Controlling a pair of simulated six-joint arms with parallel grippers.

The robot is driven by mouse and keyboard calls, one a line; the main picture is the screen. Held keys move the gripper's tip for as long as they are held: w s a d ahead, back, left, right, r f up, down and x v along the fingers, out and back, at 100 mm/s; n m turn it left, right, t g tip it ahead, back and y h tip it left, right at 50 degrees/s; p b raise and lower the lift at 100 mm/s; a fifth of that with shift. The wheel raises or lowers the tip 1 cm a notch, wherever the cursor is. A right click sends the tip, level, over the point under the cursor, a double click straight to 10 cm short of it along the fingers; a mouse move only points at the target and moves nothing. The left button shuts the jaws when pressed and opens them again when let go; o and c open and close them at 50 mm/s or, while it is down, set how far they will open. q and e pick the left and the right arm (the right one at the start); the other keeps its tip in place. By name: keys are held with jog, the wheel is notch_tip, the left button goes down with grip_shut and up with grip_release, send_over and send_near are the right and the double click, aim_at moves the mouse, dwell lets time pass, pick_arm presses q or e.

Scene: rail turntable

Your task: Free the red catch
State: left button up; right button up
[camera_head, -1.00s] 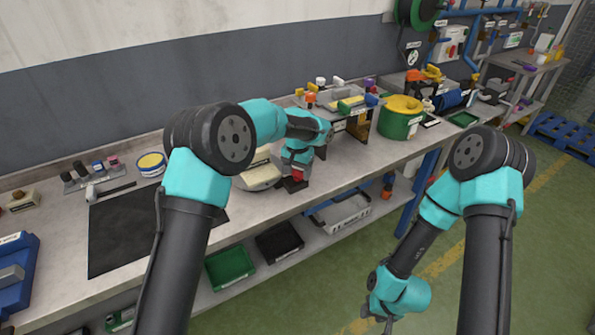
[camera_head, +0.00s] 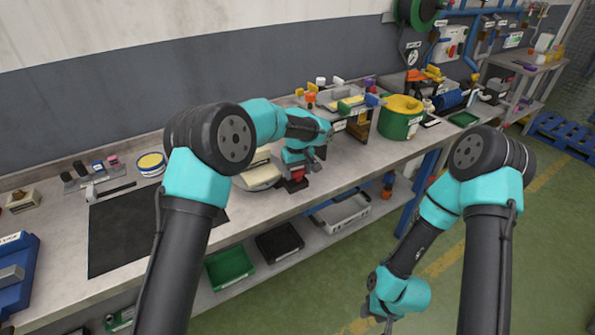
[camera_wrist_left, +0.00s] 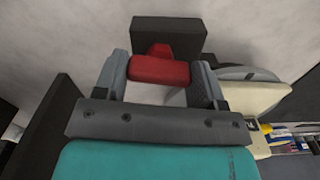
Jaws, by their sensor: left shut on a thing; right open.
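The red catch (camera_wrist_left: 160,68) sits in front of a dark block (camera_wrist_left: 168,36) in the left wrist view. My left gripper (camera_wrist_left: 161,74) has a finger on each side of the catch and is shut on it. In the head view the left gripper (camera_head: 296,170) is low over the bench beside a cream-coloured rounded thing, with red (camera_head: 297,174) showing at its tips. The fingers partly hide the catch there. My right gripper (camera_head: 380,318) hangs low over the floor at the bottom, open and away from the bench.
The cream-coloured thing (camera_head: 259,175) stands close to the left of my left gripper. A green and yellow drum (camera_head: 400,118) and a rack of small parts (camera_head: 340,103) are to the right. A black mat (camera_head: 118,240) lies on the bench at left.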

aim_at(298, 170)
pick_arm(q)
jog(key=shift+n, duration=0.5)
jog(key=o, duration=0.9)
notch_tip(298, 170, up, 18)
jog(key=shift+f, duration=0.25)
dwell(0.3)
